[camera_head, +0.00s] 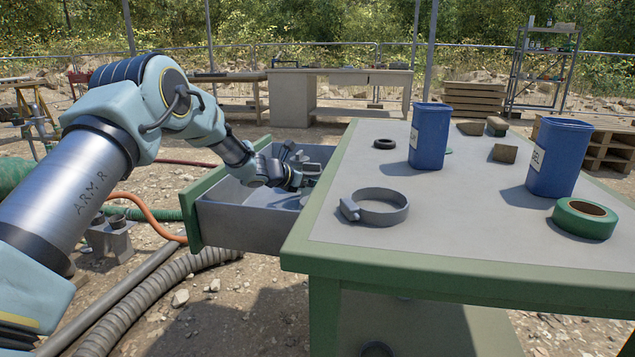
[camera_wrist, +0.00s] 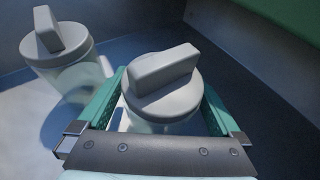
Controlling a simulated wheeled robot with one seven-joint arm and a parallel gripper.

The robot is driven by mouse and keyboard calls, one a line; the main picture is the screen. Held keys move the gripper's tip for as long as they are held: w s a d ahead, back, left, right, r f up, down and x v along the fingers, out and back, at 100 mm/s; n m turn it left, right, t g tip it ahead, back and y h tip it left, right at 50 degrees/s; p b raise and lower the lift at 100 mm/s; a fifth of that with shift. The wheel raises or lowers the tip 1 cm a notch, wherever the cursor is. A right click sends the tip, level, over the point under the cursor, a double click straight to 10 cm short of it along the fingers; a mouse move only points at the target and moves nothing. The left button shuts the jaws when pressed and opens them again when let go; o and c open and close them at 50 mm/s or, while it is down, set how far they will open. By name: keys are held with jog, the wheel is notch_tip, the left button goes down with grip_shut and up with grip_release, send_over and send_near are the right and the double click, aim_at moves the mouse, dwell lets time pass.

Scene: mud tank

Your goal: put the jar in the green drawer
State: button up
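The green drawer (camera_head: 240,227) is pulled out from the left side of the green table; it has a green front and grey inner walls. My gripper (camera_head: 297,182) is down inside the drawer. In the wrist view, a clear jar with a grey, bar-handled lid (camera_wrist: 165,85) stands between the fingers of my gripper (camera_wrist: 163,105). The fingers flank it closely, but whether they press on it is hidden by the lid. A second similar jar (camera_wrist: 60,50) stands to the left of it in the drawer, outside the fingers; it also shows in the head view (camera_head: 284,153).
The tabletop (camera_head: 330,225) carries two blue containers (camera_head: 429,136) (camera_head: 559,157), a grey ring clamp (camera_head: 378,207), a green tape roll (camera_head: 584,218), a small black ring (camera_head: 385,143) and several brown blocks. The drawer walls stand close around my gripper. Hoses lie on the ground at left.

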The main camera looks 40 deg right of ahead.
jog(key=shift+r, duration=0.15)
jog(key=shift+w+a+r, duration=0.1)
jog(key=shift+a, duration=0.2)
jog(key=p+v, duration=0.1)
jog(key=v, duration=1)
jog(key=shift+a, duration=0.2)
jog(key=shift+r, duration=0.1)
